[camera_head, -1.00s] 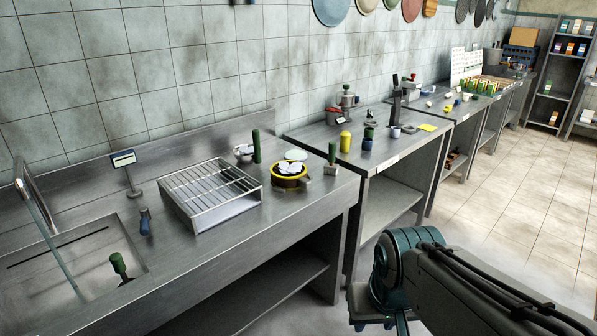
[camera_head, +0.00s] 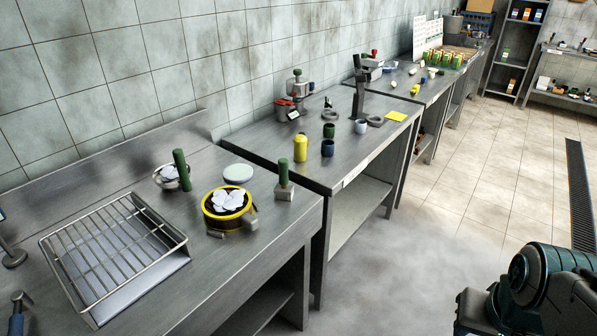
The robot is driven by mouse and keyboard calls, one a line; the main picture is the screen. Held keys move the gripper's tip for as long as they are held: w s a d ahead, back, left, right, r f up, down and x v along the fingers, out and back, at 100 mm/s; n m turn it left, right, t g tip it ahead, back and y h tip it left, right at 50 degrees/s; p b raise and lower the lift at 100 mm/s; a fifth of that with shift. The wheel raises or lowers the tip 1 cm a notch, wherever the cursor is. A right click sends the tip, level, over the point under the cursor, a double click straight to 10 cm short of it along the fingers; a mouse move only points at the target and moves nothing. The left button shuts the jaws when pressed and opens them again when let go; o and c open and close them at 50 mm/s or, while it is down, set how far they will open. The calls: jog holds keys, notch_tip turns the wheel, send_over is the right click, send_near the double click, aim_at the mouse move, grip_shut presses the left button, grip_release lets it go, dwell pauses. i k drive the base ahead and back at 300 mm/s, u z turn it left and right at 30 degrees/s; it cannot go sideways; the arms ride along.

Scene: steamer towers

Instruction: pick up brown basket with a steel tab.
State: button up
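A round brown basket with a yellow rim (camera_head: 206,209) stands on the near steel counter (camera_head: 262,248), near its right end. White, petal-like pieces lie in its top. Small greyish parts show at its front and right side; I cannot tell for sure whether one is the steel tab. Part of my arm shows at the lower right, well away from the basket and over the floor. My gripper's fingertips are not in view.
A wire rack (camera_head: 112,255) stands left of the basket. A bowl (camera_head: 165,177), a pale disc (camera_head: 238,173) and a green-handled block (camera_head: 284,184) surround it closely. A second counter with a yellow bottle (camera_head: 300,148) lies beyond. The tiled floor at right is open.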

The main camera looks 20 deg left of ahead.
aim_at(225, 199)
jog(key=u, duration=0.1)
jog(key=i, duration=0.8)
jog(key=u, duration=1.1)
jog(key=i, duration=0.6)
jog(key=u, duration=0.7)
